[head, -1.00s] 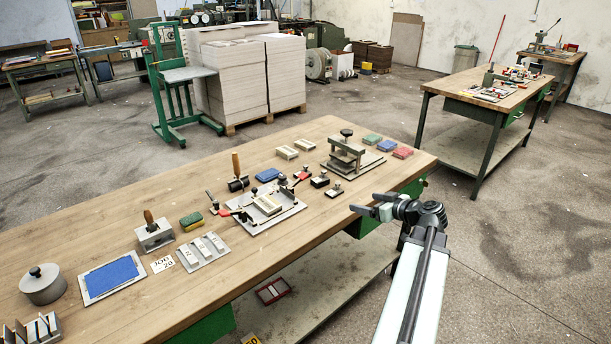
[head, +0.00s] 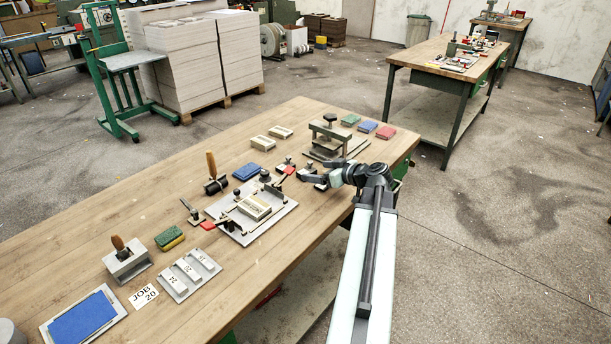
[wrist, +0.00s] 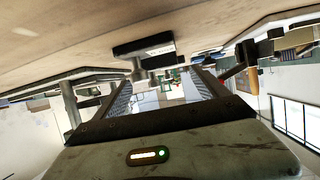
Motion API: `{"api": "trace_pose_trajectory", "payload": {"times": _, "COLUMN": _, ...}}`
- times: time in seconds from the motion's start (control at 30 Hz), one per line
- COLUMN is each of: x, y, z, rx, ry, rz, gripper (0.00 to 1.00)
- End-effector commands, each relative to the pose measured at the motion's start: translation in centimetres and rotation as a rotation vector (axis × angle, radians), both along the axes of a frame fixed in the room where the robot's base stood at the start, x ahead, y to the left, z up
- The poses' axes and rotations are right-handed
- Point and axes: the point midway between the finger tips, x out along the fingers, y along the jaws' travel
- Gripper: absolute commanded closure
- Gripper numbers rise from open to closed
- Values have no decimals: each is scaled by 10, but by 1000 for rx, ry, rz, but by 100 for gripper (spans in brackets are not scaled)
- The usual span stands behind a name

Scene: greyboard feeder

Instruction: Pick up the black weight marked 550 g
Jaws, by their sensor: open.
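A black block-shaped weight with a pale label and a knob (wrist: 145,47) shows upside down in the wrist view, ahead of my gripper (wrist: 166,88) and roughly between the lines of its fingers. Its marking is not readable. In the head view my gripper (head: 309,177) is over the right part of the workbench (head: 150,210), near the press. My gripper is open, with nothing seen between its fingers. In the head view it covers the spot where small black weights stood, so I cannot tell which weight is the 550 g one.
A press (head: 332,140) stands just behind my gripper. A grey jig plate (head: 250,225) with a block and clamps lies to the left. Green, blue and red stacks (head: 385,133) lie at the back right. The bench front edge passes beneath my arm.

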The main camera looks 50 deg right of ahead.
Motion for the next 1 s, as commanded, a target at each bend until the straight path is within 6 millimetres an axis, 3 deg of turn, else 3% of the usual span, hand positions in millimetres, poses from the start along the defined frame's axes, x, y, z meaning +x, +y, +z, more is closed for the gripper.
{"api": "trace_pose_trajectory", "payload": {"times": 0.17, "x": 8, "y": -1, "z": -7, "rx": 0, "ry": 0, "rz": -4, "gripper": 16}}
{"api": "trace_pose_trajectory", "payload": {"times": 0.4, "x": 43, "y": -1, "z": -23, "rx": 0, "ry": 0, "rz": -7, "gripper": 16}}
{"api": "trace_pose_trajectory", "payload": {"times": 0.6, "x": 43, "y": -1, "z": -21, "rx": 1, "ry": 0, "rz": -9, "gripper": 16}}
{"api": "trace_pose_trajectory", "payload": {"times": 0.67, "x": 43, "y": -1, "z": -21, "rx": 1, "ry": 0, "rz": -9, "gripper": 30}}
{"api": "trace_pose_trajectory", "payload": {"times": 0.9, "x": 42, "y": -2, "z": -21, "rx": 1, "ry": 0, "rz": -9, "gripper": 97}}
{"api": "trace_pose_trajectory", "payload": {"times": 1.0, "x": 42, "y": -2, "z": -20, "rx": 1, "ry": -1, "rz": -10, "gripper": 100}}
